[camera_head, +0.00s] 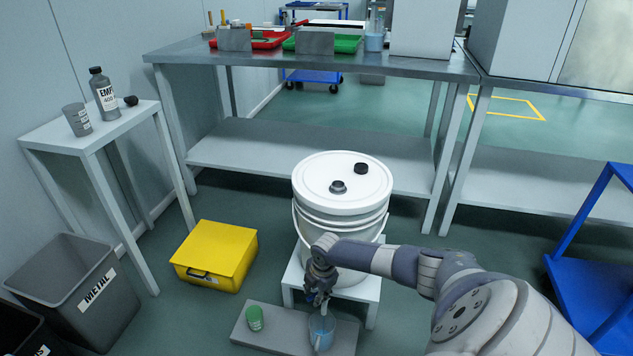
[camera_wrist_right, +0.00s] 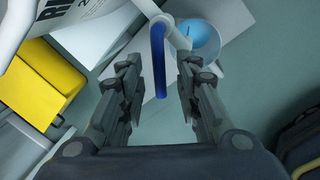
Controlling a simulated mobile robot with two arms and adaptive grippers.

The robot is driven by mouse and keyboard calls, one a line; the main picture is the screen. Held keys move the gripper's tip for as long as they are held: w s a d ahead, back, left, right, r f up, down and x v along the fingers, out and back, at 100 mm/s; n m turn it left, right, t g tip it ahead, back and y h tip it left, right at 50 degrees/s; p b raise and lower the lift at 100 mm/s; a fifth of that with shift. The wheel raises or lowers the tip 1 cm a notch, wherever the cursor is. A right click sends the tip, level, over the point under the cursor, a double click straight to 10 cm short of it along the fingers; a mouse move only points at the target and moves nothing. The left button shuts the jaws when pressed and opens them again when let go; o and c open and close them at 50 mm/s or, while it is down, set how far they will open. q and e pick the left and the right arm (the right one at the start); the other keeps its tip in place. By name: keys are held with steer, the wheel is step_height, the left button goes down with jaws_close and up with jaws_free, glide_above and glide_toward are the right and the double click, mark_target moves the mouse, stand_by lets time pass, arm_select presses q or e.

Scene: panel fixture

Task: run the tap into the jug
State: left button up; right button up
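A white bucket (camera_head: 340,225) with a lid stands on a low white stool (camera_head: 365,292). Its tap shows in the right wrist view as a white spout (camera_wrist_right: 180,38) with a long blue handle (camera_wrist_right: 158,62). A clear jug (camera_head: 322,332) stands below the tap on a grey slab; it also shows in the wrist view (camera_wrist_right: 205,40), with light blue inside. My right gripper (camera_head: 318,290) is at the bucket's lower front. In the wrist view its fingers (camera_wrist_right: 158,85) are apart, with the blue handle between them and gaps on both sides. My left gripper is not in view.
A green container (camera_head: 254,318) stands on the slab (camera_head: 283,322) left of the jug. A yellow box (camera_head: 215,255) lies on the floor to the left. A workbench (camera_head: 310,62) stands behind the bucket.

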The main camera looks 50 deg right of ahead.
steer(key=shift+r, duration=0.1)
step_height(320, 180, up, 12)
steer(key=s, duration=0.2)
steer(key=shift+s+a+f, duration=0.15)
steer(key=shift+a+f, duration=0.05)
stand_by(0.3)
steer(key=shift+a, duration=0.1)
